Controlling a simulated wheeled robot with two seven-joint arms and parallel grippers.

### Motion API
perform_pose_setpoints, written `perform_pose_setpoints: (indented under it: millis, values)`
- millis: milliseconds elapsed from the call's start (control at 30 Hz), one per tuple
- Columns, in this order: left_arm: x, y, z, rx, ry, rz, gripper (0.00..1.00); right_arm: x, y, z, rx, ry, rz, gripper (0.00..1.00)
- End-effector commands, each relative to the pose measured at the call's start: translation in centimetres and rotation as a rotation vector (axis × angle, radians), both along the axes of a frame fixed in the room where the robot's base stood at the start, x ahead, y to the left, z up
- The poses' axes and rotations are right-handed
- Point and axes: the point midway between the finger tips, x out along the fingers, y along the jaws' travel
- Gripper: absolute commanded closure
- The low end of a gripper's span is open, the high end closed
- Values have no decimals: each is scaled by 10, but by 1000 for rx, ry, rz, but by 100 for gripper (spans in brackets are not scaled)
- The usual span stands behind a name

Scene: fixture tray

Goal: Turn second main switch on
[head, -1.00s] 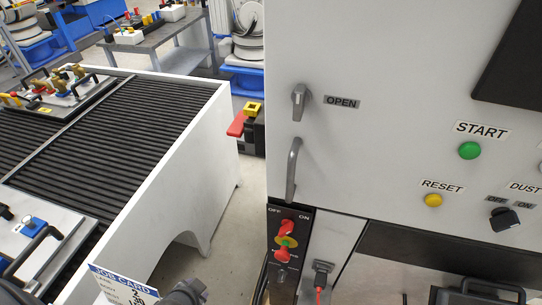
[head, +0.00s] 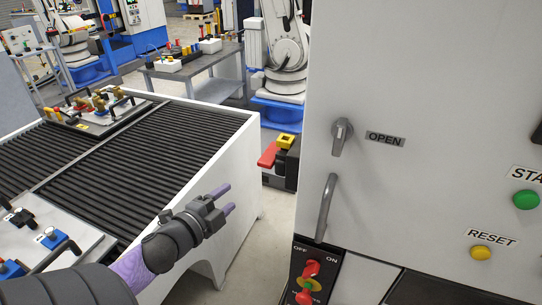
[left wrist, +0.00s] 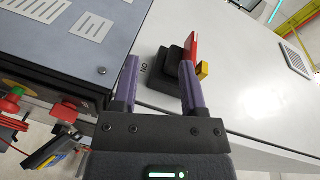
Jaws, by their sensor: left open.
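A switch with a red lever (head: 268,155) and a yellow block (head: 286,141) on a black body (head: 287,168) sits beyond the white table's far right corner. A similar red lever (left wrist: 193,44) on a black base (left wrist: 171,66) shows in the left wrist view, with an "ON" mark beside it. My left gripper (head: 229,198) is open, in front of the table's white side. In the left wrist view its fingertips (left wrist: 159,66) point toward the black base; the right finger overlaps the lever's lower end. Contact cannot be told.
The grey cabinet (head: 420,200) fills the right side, with a handle (head: 327,208) standing out from it. The ribbed white table (head: 232,150) carries fixtures at left. A floor gap (head: 282,208) lies between table and cabinet.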

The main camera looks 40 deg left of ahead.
Motion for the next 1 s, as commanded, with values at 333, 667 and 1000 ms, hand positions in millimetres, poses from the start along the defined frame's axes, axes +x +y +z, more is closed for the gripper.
perform_pose_setpoints:
  millis: [333,667,1000]
  values:
    - [24,-6,54,253,-137,-222,46,1,1,2,2,-1,-2,100]
    - [90,-11,54,249,-137,-217,46,1,2,-2,3,-2,-2,100]
    - [106,-13,53,248,-133,-217,46,1,2,-2,2,-1,-2,100]
